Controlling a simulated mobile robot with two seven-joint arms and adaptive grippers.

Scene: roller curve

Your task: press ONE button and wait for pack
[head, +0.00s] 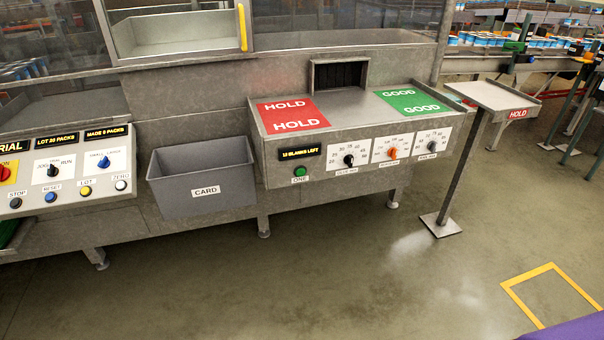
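The green ONE button (300,171) is on the front face of the grey outfeed bench (340,151), under a small display (300,153) that seems to read 12 blanks left. To its right are several dial knobs with white scales. On the bench top lie a red HOLD mat (290,114) and a green GOOD mat (413,101), both bare. The dark chute opening (338,76) behind them shows no pack. Neither of my grippers is in view.
A grey CARD bin (203,174) hangs left of the bench. A control panel (66,175) with knobs and buttons is at the far left. A HOLD stand (497,96) is on the right. The floor (330,285) in front is clear, with a yellow marked outline (530,275).

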